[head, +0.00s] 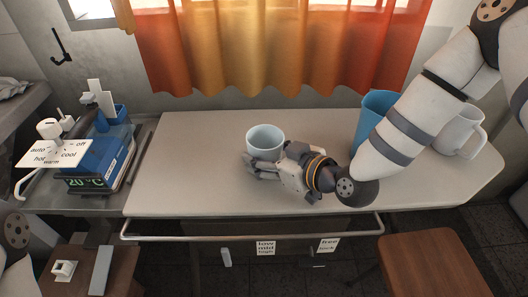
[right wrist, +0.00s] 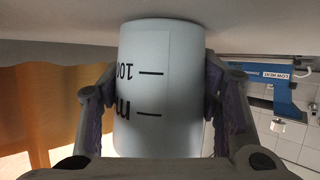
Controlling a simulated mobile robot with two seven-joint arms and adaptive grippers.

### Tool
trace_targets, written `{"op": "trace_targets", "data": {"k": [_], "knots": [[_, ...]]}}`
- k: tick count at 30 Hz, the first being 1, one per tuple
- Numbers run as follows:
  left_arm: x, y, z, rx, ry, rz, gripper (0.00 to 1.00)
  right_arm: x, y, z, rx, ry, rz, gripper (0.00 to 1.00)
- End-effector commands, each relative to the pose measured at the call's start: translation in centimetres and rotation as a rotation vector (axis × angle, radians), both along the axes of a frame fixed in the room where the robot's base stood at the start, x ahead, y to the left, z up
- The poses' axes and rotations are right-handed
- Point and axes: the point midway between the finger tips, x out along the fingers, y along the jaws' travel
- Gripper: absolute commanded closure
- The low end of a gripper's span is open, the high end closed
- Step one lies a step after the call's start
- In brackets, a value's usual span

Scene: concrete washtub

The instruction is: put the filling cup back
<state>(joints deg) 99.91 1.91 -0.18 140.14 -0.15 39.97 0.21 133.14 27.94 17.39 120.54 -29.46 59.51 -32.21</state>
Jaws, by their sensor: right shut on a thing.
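The filling cup (head: 265,137) is a pale blue-white, open-topped cup at the middle of the light tabletop (head: 195,150). It is upright, on or just above the table; I cannot tell for sure whether it touches. My right gripper (head: 264,170) reaches in from the right and is shut on it, low on its near side. In the right wrist view the cup (right wrist: 160,85) shows upside down between both fingers, with black marks and "100" and "ml" lettering on its wall. My left gripper is out of view.
A blue pitcher (head: 373,112) and a white mug (head: 458,133) stand at the right, partly behind my right arm. A blue device (head: 98,158) with a "20 °C" display stands at the left. A rail (head: 250,234) runs along the front. The tabletop left of the cup is clear.

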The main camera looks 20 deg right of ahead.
Motion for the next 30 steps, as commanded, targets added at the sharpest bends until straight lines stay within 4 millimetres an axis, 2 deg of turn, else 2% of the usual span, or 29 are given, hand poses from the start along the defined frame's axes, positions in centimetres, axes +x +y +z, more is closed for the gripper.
{"op": "trace_targets", "data": {"k": [5,6,8,9,17,20,23,30], "knots": [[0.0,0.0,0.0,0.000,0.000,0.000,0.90,0.0,0.0,-0.2,-0.001,-0.001,-0.001,0.78],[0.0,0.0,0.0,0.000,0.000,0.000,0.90,0.0,0.0,-0.2,0.000,-0.002,0.000,0.38],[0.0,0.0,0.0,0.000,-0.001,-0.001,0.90,0.0,0.0,-0.2,-0.001,-0.003,-0.001,0.25],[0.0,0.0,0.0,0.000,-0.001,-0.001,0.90,0.1,0.0,-0.2,-0.001,-0.003,-0.001,0.22],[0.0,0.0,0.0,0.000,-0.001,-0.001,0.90,0.1,0.0,-0.1,0.000,-0.003,-0.001,0.22],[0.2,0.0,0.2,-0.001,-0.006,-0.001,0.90,0.1,0.0,0.5,0.000,-0.007,-0.001,0.22],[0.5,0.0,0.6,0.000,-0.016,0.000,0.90,-1.2,-0.7,1.2,0.000,-0.006,-0.002,0.22],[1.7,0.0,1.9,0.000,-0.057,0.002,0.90,-6.3,-3.1,3.7,0.000,-0.008,-0.003,0.22]]}}
